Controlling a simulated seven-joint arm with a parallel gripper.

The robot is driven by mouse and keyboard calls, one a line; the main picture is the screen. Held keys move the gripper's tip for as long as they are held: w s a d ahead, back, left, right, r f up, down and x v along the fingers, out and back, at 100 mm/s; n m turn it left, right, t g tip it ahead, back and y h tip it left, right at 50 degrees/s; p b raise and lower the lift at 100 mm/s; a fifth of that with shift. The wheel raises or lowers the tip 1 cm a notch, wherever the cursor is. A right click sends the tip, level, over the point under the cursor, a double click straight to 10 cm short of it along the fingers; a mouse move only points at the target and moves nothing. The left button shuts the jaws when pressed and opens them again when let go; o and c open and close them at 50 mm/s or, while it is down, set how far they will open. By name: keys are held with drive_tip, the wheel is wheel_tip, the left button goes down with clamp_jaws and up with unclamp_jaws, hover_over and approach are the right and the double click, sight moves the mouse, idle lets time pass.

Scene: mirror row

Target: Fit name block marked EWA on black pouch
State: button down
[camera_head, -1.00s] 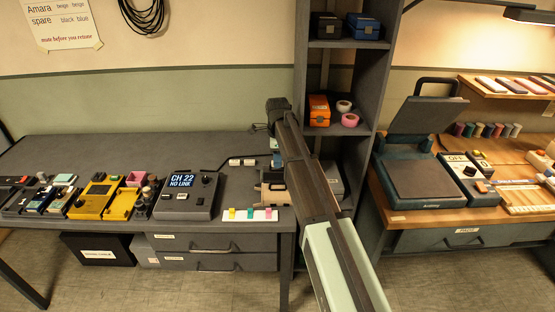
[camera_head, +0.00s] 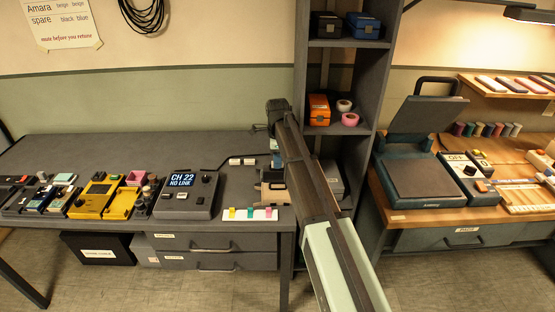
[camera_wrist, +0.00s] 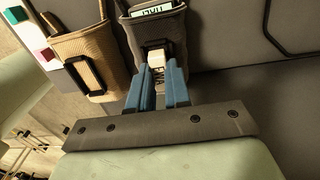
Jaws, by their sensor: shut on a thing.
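My gripper (camera_wrist: 158,88) has blue fingers and is shut on a small pale name block (camera_wrist: 157,60). Its marking is too small to read. The block is at the front of the dark pouch (camera_wrist: 115,32), in line with the holder area there; I cannot tell whether it touches or is seated. A card with dark letters (camera_wrist: 152,10) sticks up in that pouch's mouth. A tan pouch (camera_wrist: 70,48) with an empty-looking dark frame (camera_wrist: 83,76) stands to its left. In the head view my gripper (camera_head: 276,160) is low over the grey table's right end, largely hidden by my arm.
A white strip with coloured tabs (camera_head: 250,213) lies near the table's front edge. A grey box with a lit screen (camera_head: 187,195) stands left of it. A tall dark shelf (camera_head: 340,85) rises close behind my arm. Small white blocks (camera_head: 242,161) lie behind.

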drive_tip(key=shift+f, duration=0.15)
drive_tip(key=c, duration=1)
unclamp_jaws()
wheel_tip(320, 180, up, 14)
drive_tip(key=shift+f, duration=0.1)
